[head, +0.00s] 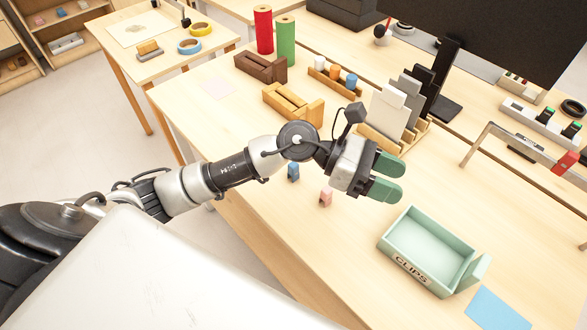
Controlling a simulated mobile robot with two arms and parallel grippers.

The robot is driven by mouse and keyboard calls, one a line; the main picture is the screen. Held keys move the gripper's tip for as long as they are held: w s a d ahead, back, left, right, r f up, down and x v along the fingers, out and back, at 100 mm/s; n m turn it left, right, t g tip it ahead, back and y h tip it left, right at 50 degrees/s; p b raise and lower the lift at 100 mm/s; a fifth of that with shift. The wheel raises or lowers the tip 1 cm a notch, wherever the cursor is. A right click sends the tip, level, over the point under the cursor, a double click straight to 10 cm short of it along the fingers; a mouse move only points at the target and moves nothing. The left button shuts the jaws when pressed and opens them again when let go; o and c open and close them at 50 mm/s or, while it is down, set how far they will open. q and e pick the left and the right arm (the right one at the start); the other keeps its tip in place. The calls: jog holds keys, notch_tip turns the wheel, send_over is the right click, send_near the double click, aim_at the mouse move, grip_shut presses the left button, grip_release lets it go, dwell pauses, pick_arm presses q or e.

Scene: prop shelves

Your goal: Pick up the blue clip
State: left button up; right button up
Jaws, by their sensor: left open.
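The blue clip (293,172) stands on the light wood table, left of a pink clip (326,196). My left gripper (394,178) has green fingertips that are apart and empty. It is to the right of both clips and above the table, pointing right. The blue clip is just below my left wrist in the picture and is not touched. A pale green box labelled CLIPS (430,250) sits to the right and nearer, and it looks empty. My right gripper is not in view.
Wooden holders (293,104) and red (263,30) and green (285,42) rolls stand farther back. A file rack with grey cards (388,112) is behind my gripper. A blue sheet (497,308) lies near the box. The table between pink clip and box is clear.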

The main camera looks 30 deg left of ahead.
pick_arm(q)
jog(key=w+a+f+m+g+y, duration=0.2)
jog(key=a+f+m+y, duration=0.3)
jog(key=a+f+y, duration=0.15)
jog(key=m+y, duration=0.2)
jog(key=y, duration=0.8)
send_over(293, 168)
jog(key=shift+w+f, duration=0.2)
jog(key=f, duration=0.4)
jog(key=shift+a+f+p, duration=0.2)
jog(key=shift+a+p, duration=0.1)
jog(key=shift+w+f+p, duration=0.2)
jog(key=shift+f+p, duration=0.2)
jog(key=shift+f, duration=1.15)
jog(key=shift+w+f+p, duration=0.15)
jog(key=shift+f+p, duration=0.2)
jog(key=shift+f, duration=1.15)
jog(key=c, duration=1)
